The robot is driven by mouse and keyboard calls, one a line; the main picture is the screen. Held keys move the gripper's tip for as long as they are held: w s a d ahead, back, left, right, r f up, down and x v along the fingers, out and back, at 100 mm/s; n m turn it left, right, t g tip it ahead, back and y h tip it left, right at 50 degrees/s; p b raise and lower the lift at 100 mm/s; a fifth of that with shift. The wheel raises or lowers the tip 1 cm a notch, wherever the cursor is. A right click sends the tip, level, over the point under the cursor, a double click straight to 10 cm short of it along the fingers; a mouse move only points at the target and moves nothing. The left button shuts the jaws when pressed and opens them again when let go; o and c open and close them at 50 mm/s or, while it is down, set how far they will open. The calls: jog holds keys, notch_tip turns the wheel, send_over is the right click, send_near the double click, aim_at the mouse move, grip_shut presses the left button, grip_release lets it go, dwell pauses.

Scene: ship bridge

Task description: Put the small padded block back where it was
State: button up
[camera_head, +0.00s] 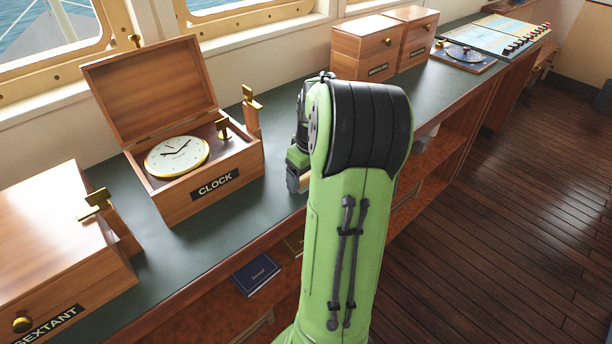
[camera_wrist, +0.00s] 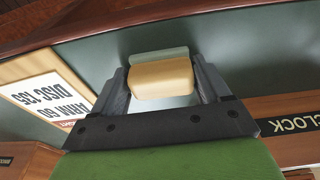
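The small padded block (camera_wrist: 162,78) is tan with a grey-green pad along its far side. In the wrist view it sits between the two fingertips of my gripper (camera_wrist: 163,82), with a finger against each end. My gripper is shut on it, over or near the green desk top (camera_wrist: 265,60); I cannot tell whether the block touches the surface. In the head view, my gripper (camera_head: 297,172) is mostly hidden behind my arm, just right of the clock box, and a tan bit of the block (camera_head: 306,181) shows beside it.
The open clock box (camera_head: 205,190) stands left of my gripper, and the sextant box (camera_head: 60,250) stands further left. A framed card (camera_wrist: 45,95) lies left in the wrist view. Two wooden boxes (camera_head: 385,45) stand further along the desk. Bare desk top lies right of the clock box.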

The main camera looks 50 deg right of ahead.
jog(key=shift+o, duration=0.9)
jog(key=shift+s+a+f, duration=0.15)
jog(key=shift+s+f, duration=0.1)
jog(key=shift+f, duration=0.4)
jog(key=shift+a+r, duration=0.1)
notch_tip(320, 180, up, 13)
jog(key=s+p, duration=0.1)
jog(key=p, duration=0.4)
jog(key=w+a+r+n+t+h, duration=0.1)
jog(key=a+r, duration=0.1)
jog(key=a, duration=0.7)
jog(key=w+a+r, duration=0.1)
jog(key=a+r, duration=0.1)
jog(key=a, duration=0.7)
jog(key=s+a+f+n+t+y, duration=0.1)
jog(key=s+a+f+t, duration=0.1)
jog(key=s+a, duration=0.7)
jog(key=a, duration=0.3)
jog(key=shift+a+t+y, duration=0.15)
jog(key=shift+t+y, duration=0.15)
jog(key=shift+t, duration=0.1)
